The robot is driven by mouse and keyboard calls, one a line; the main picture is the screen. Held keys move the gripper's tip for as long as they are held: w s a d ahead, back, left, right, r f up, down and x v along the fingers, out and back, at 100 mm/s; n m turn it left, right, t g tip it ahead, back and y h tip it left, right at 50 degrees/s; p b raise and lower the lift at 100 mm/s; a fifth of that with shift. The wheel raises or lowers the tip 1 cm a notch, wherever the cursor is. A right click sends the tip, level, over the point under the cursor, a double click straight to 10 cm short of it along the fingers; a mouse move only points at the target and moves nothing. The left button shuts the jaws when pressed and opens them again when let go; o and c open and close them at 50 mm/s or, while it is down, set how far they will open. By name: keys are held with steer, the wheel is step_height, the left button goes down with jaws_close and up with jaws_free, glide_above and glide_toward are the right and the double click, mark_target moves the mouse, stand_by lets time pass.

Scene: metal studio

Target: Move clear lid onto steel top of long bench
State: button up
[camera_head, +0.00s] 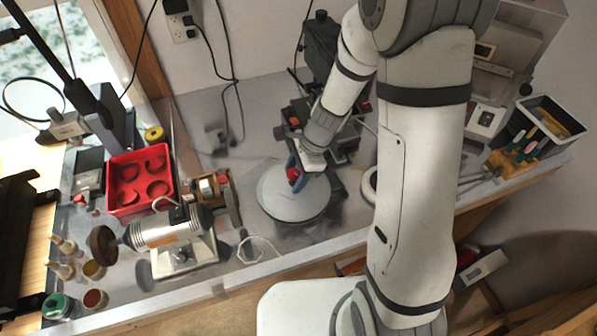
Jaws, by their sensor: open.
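A round, pale, see-through-looking disc, which I take for the clear lid (280,205), lies flat near the middle of the long bench.
A grinder-like motor (170,232) and a red tray (140,182) stand to the left. Dark equipment (320,50) stands behind my gripper. A black bin (545,120) is at the right end. Bare steel shows left of the disc and along the front edge.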

steer(key=s+v, duration=0.1)
steer(key=v, duration=1)
steer(key=s+d+r+n+t+h, duration=0.2)
steer(key=s+d+r+n, duration=0.2)
steer(key=n, duration=0.4)
steer(key=s+d+r+n+t+h, duration=0.2)
steer(key=s+d+r+n, duration=0.2)
steer(key=s, duration=0.5)
step_height(320, 180, up, 3)
steer(key=n+b, duration=0.1)
steer(key=n, duration=0.2)
steer(key=shift+d+f+n+t, duration=0.15)
steer(key=shift+d+n+t, duration=0.15)
steer(key=shift+d+n, duration=0.1)
steer(key=shift+s, duration=0.1)
step_height(320, 180, down, 3)
steer(key=b, duration=0.2)
steer(key=shift+f+b, duration=0.15)
steer(key=shift+b, duration=0.25)
